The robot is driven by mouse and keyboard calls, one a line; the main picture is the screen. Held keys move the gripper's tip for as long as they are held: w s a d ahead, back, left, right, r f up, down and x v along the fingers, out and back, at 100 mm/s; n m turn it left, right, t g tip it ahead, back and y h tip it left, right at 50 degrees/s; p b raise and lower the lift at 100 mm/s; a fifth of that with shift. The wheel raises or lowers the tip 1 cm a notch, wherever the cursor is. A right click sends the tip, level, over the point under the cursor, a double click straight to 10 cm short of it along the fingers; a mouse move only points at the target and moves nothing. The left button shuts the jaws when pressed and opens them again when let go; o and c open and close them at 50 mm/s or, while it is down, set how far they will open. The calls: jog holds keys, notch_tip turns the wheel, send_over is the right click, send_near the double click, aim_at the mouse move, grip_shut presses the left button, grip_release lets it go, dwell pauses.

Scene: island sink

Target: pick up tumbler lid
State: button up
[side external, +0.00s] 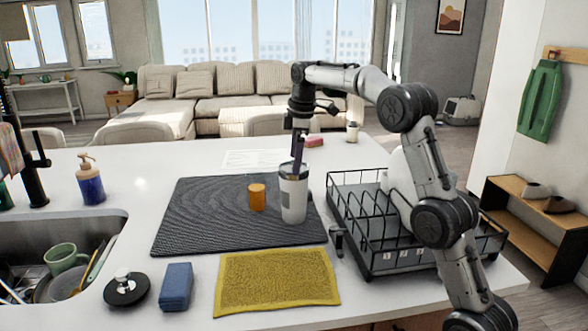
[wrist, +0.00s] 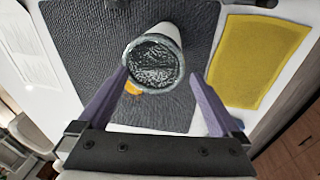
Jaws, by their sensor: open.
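A white tumbler (side external: 293,198) with a grey label stands upright on the dark ribbed mat. Its round top (wrist: 154,64) shows in the wrist view as a pale metallic rim around a dark, mottled centre; I cannot tell whether this is a clear lid or the open inside. A black round disc with a silver knob (side external: 126,288) lies on the counter by the sink; I cannot tell whether it is a lid for the tumbler. My gripper (side external: 297,164) points down at the tumbler's top. Its purple fingers (wrist: 158,76) are apart, with the tumbler's top between and just beyond the tips.
A small orange cylinder (side external: 257,197) stands left of the tumbler on the mat (side external: 190,225). A black dish rack (side external: 385,262) is at the right. A yellow cloth (side external: 277,282) and a blue sponge (side external: 176,286) lie in front. The sink (side external: 30,245) holds dishes.

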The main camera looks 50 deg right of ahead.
jog(key=shift+w+f, duration=0.1)
jog(key=shift+f, duration=0.5)
jog(key=c, duration=1.1)
jog(key=shift+c, duration=0.3)
jog(key=shift+r, duration=0.15)
